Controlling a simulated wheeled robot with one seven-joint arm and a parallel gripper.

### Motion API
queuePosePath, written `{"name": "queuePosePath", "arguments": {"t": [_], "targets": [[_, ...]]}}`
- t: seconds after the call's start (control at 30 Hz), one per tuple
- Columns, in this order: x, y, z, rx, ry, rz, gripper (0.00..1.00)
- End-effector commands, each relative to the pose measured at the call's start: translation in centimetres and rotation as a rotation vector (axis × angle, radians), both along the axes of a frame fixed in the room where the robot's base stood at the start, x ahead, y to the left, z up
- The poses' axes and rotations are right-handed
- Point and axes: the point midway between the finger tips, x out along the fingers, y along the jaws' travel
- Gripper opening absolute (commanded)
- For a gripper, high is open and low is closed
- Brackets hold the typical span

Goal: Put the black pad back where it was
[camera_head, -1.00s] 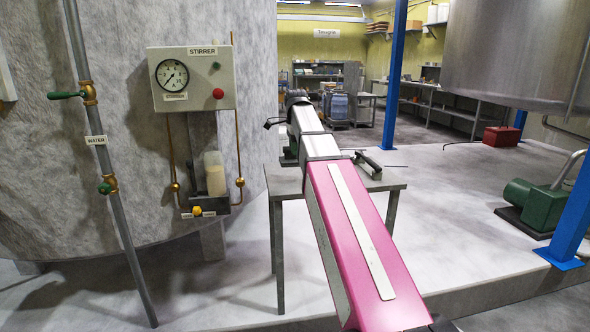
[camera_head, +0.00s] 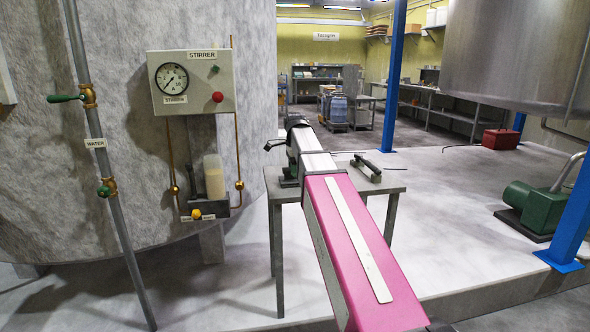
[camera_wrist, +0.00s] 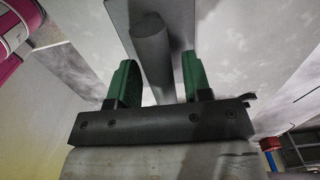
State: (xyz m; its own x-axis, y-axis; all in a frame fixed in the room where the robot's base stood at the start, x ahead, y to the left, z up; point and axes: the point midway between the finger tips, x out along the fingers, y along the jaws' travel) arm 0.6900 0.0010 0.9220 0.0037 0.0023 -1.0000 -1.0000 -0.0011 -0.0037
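My gripper (camera_wrist: 157,75) shows two green fingers in the wrist view. They stand apart, with a dark grey round bar (camera_wrist: 150,45) in line with the gap between them; I cannot tell whether they touch it. A flat grey surface lies behind the bar. In the head view my gripper (camera_head: 289,178) is low at the left of a small grey table (camera_head: 398,186), mostly hidden by my arm. A black bar-shaped thing (camera_head: 367,168) lies on the table, right of my arm. I cannot tell whether it is the black pad; no other pad is clearly visible.
A stirrer box (camera_head: 192,82) with a gauge and red button is on the big grey vessel at left. A water pipe (camera_head: 103,165) stands before it. A green pump (camera_head: 536,208) and blue post (camera_head: 572,220) are at right. The floor behind the table is largely clear.

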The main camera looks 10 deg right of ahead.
Motion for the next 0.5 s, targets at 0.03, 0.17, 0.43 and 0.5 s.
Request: {"name": "queuePosePath", "arguments": {"t": [0.03,0.17,0.43,0.5], "targets": [[0.0,0.0,0.0,0.0,0.0,0.0,0.52],[0.0,0.0,0.0,0.0,0.0,0.0,0.52],[0.1,0.0,0.8,0.0,-0.001,0.0,0.52],[0.1,0.0,1.7,0.0,-0.003,0.0,0.52]]}}
